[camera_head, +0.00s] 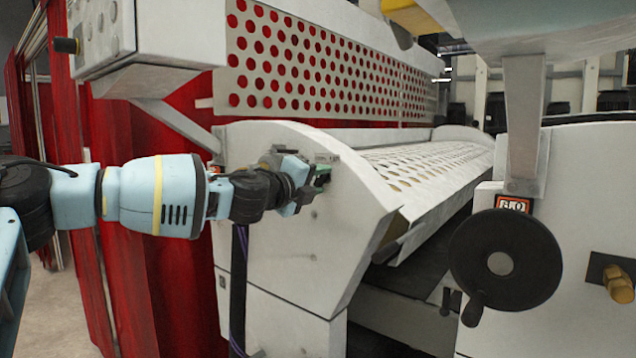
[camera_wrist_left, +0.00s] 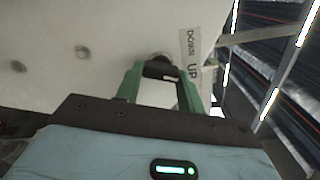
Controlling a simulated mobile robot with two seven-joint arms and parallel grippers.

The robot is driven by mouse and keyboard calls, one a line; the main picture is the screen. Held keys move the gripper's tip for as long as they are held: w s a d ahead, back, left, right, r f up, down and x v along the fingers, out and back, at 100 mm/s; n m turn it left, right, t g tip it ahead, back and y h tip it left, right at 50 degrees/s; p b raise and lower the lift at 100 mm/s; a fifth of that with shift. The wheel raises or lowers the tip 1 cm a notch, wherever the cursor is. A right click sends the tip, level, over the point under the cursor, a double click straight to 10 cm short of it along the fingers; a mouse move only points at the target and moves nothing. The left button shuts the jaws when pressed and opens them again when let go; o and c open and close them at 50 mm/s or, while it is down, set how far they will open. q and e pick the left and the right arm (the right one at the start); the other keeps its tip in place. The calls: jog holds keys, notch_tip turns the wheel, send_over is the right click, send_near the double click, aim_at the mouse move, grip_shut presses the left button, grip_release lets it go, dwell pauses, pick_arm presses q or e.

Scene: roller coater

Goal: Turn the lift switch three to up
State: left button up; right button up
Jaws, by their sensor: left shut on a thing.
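The lift switch (camera_wrist_left: 158,71) is a small black knob on the white machine panel, with a pale mark at its right end in the left wrist view. A label reading DOWN and UP (camera_wrist_left: 190,58) is beside it, with UP nearer to me. My left gripper (camera_head: 322,176) reaches the side panel of the machine in the head view. Its green fingers (camera_wrist_left: 160,88) are on both sides of the knob in the left wrist view and shut on it. In the head view the knob is hidden by the gripper. My right gripper is not in view.
The white side panel (camera_head: 300,245) stands behind the left gripper, with a perforated guard (camera_head: 420,160) to its right. A control box (camera_head: 100,35) hangs above my left arm. A black handwheel (camera_head: 505,258) is at the right. Red curtains (camera_head: 165,270) hang behind my arm.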

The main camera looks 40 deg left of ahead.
pick_arm(q)
jog(key=shift+m, duration=0.7)
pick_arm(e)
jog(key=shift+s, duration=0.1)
pick_arm(q)
jog(key=o, duration=1)
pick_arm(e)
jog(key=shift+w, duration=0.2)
pick_arm(q)
jog(key=s+p, duration=0.2)
jog(key=s, duration=0.5)
jog(key=shift+s+d, duration=0.4)
jog(key=shift+d, duration=0.05)
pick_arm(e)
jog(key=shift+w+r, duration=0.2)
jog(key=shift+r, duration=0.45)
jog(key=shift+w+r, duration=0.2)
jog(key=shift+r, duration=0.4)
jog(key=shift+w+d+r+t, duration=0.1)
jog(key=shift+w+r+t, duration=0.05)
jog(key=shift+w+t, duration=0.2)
